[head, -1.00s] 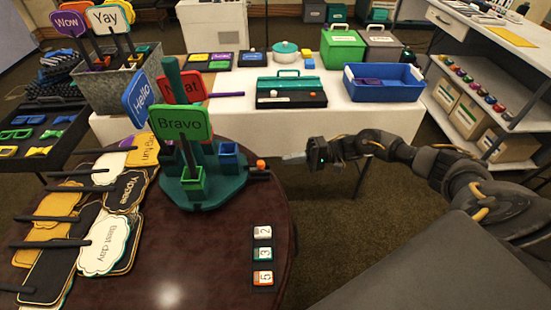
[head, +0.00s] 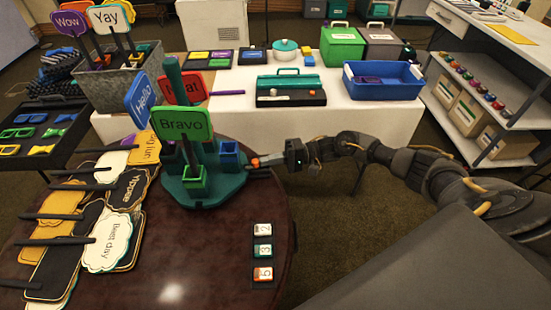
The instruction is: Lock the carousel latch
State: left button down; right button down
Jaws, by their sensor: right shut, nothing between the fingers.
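The carousel (head: 206,193) is a teal base with several small cups, standing on the dark round table. My left gripper is not in view.
Several sign boards (head: 104,241) lie on the left of the round table (head: 190,265). Three numbered blocks (head: 263,251) stand at its front right. Behind, a white table (head: 350,118) carries a teal toolbox (head: 291,90) and a blue bin (head: 384,82).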

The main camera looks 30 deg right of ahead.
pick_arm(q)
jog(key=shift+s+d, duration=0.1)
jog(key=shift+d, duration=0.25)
pick_arm(e)
jog(key=shift+w+a, duration=0.1)
jog(key=shift+a, duration=0.05)
